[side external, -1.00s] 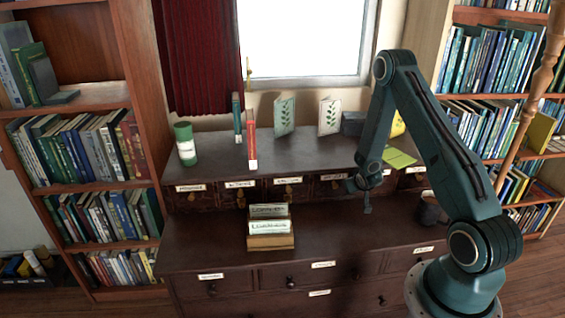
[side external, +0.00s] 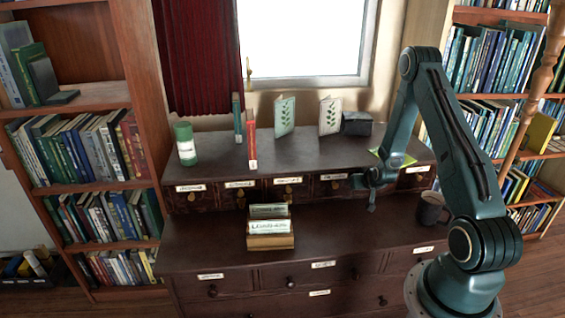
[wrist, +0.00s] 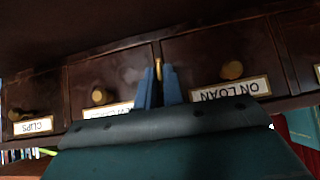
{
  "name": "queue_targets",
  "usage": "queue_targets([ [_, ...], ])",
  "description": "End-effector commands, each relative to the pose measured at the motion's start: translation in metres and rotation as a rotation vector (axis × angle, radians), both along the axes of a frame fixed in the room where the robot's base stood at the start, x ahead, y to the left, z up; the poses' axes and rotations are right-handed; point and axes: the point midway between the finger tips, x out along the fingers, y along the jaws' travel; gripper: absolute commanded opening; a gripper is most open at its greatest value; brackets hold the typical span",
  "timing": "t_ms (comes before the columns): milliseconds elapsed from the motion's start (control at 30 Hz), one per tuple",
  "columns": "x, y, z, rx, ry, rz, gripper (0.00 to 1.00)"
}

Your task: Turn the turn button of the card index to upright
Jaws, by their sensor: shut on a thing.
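The card index (side external: 262,192) is the row of small dark drawers with white labels at the back of the desk. In the wrist view its drawer fronts (wrist: 195,68) appear upside down. The brass turn button (wrist: 158,69) sits on the divider between two drawers, beside the one labelled ON LOAN. Its visible part runs roughly up and down the picture. My gripper (wrist: 161,86) has its two blue fingers on either side of it, shut on it; they hide its near part. In the side view my gripper (side external: 357,182) is at the drawer fronts, and the button is hidden.
Brass drawer knobs (wrist: 232,70) stand close on either side. A card box (side external: 270,241) stands on the desk, left of my gripper. A dark mug (side external: 431,209) stands to the right, near my arm. Upright books (side external: 251,140) and a green canister (side external: 185,145) are on top.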

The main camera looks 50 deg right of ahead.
Motion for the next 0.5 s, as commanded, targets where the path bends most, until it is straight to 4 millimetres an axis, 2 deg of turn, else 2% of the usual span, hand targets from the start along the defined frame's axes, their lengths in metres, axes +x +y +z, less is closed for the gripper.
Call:
queue_targets([
  [100, -0.0002, 0.0006, -0.0008, 0.002, 0.002, 0.000, 0.00],
  [133, -0.0002, 0.0006, -0.0008, 0.002, 0.002, 0.000, 0.11],
  [233, -0.0002, 0.0006, -0.0008, 0.002, 0.002, 0.000, 0.29],
  [500, -0.0002, 0.0003, -0.0004, 0.000, 0.001, -0.001, 0.29],
])
